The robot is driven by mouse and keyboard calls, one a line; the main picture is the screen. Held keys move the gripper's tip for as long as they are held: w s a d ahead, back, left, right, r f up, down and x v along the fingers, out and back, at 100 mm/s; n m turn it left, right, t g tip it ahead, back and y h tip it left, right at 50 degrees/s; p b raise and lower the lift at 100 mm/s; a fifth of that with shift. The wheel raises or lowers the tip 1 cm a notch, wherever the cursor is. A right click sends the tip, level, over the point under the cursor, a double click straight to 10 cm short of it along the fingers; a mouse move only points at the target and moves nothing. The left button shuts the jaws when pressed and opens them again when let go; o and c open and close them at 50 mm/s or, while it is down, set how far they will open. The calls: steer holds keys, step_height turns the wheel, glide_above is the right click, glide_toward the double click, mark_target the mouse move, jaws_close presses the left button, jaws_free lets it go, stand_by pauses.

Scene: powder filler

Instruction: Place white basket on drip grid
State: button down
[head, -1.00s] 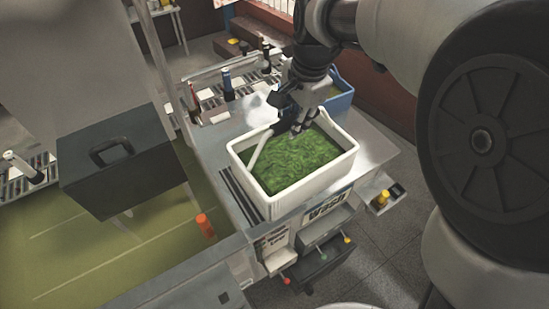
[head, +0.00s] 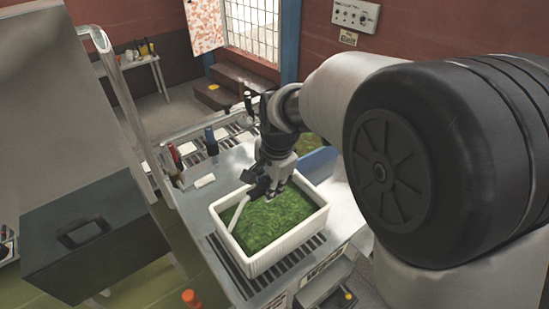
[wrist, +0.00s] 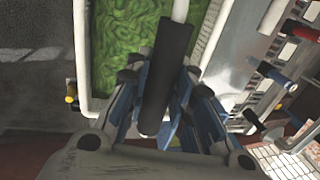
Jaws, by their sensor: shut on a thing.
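The white basket (head: 290,253), filled with green stuff, is over the dark-slatted drip grid (head: 232,272) in the head view. Bare slats show along its left and front sides; I cannot tell whether its base touches them. My gripper (head: 268,188) is above the basket's rear part, shut on a black grip (wrist: 168,75) with a white rod, which looks like the basket's handle. The rod slants down to the basket's left side. In the wrist view the basket's white wall (wrist: 82,60) and green contents show beyond the fingers.
A blue container (head: 318,160) stands right behind the basket. Bottles (head: 211,142) and a white block (head: 204,181) are at the back left of the counter. A dark box with a handle (head: 85,240) is at left, and an orange-capped item (head: 190,298) at the front.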

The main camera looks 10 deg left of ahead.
step_height(320, 180, down, 11)
steer(key=shift+w+a+r, duration=0.1)
steer(key=shift+r, duration=0.05)
stand_by(0.4)
steer(key=shift+b, duration=0.3)
steer(key=c, duration=1.8)
jaws_free()
steer(key=shift+c, duration=0.2)
steer(key=o, duration=0.4)
steer(key=shift+o, duration=0.2)
